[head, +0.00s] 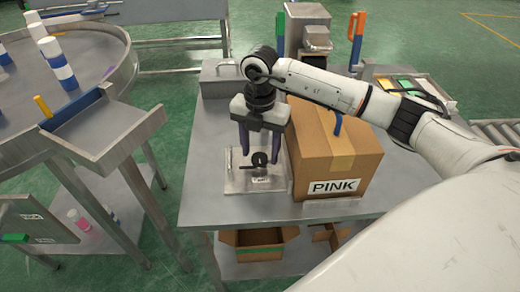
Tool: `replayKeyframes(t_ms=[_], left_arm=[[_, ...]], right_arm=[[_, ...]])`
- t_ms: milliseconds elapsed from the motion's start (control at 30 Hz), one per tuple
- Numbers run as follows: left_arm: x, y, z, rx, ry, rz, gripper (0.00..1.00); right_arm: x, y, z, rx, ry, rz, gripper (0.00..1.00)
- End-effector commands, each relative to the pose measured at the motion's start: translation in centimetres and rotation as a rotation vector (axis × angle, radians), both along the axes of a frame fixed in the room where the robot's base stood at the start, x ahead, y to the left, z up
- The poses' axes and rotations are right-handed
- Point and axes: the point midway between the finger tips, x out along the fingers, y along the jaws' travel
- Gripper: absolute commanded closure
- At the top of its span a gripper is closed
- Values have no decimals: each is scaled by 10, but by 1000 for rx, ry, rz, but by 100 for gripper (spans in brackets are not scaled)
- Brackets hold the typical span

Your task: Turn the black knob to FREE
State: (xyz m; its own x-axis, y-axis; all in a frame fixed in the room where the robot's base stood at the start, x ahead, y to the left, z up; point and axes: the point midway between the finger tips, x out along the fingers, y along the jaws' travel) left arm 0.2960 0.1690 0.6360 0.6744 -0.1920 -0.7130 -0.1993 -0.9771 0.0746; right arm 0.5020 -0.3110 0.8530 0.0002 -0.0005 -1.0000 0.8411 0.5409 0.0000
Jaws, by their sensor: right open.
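The black knob (259,159) sits on a small clear and metal fixture (240,183) on the grey table, left of the cardboard box. A small label (261,181) is on the fixture below the knob; its text is too small to read. My right gripper (260,156) points down over the fixture, its two dark fingers apart, with the knob showing between or just in front of the fingertips. I cannot tell whether the fingers touch the knob. My left gripper is not in view.
A cardboard box (340,160) marked PINK stands close to the right of the fixture. A metal case (218,79) is at the table's back left. Bare table (203,165) lies left of the fixture. A round metal table (95,60) with striped cans stands at left.

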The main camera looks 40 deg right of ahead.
Motion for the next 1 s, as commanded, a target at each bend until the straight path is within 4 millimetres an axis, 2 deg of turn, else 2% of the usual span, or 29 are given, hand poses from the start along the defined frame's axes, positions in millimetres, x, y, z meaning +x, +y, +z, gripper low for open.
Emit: replayKeyframes(t_ms=[300,567,767,1000], left_arm=[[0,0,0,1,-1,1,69],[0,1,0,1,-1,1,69],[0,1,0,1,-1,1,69],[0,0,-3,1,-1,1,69]], right_arm=[[0,0,-4,0,0,1,48],[0,0,-4,0,0,1,89],[0,0,-4,0,0,11,89],[0,0,-4,1,-1,101,89]])
